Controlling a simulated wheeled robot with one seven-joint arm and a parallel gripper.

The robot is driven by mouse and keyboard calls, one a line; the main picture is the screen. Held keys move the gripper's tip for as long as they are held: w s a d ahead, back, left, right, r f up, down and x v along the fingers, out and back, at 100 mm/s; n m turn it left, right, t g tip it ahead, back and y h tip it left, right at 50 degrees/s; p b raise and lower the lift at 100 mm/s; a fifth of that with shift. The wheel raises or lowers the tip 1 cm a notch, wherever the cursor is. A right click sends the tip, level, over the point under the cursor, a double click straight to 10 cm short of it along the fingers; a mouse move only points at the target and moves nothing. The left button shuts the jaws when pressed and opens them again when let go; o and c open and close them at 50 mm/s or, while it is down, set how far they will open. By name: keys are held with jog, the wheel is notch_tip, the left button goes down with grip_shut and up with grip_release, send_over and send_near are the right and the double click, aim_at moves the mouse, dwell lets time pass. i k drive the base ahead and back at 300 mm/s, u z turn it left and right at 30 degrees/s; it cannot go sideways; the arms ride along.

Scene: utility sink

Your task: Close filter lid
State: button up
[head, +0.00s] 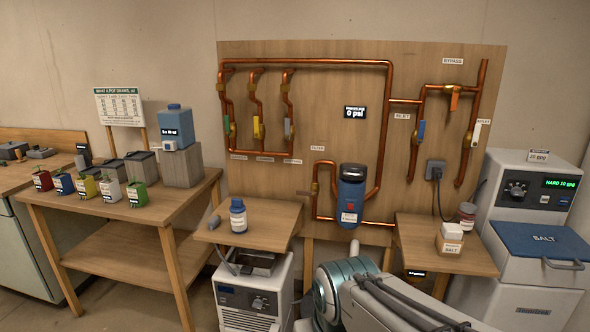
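The filter (350,203) is a blue upright canister on the copper pipe, low on the wooden panel. It has a dark cap (353,171) on top and a white label on its front. From this view I cannot tell whether that cap is the lid, or whether it is open or shut. My arm shows at the bottom centre, below and in front of the filter, and appears apart from it. My gripper is not in view.
Copper pipes (300,62) with coloured valve handles run across the panel. A small shelf (268,222) with a blue bottle (238,216) stands left of the filter. A right-hand shelf (464,263) holds a small box (450,237) and a jar (467,215). The salt unit (540,262) stands far right.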

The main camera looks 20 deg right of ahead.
aim_at(352, 171)
jog(key=u, duration=0.1)
jog(key=i, duration=0.65)
jog(key=z, duration=0.8)
jog(key=i, duration=0.65)
jog(key=z, duration=0.7)
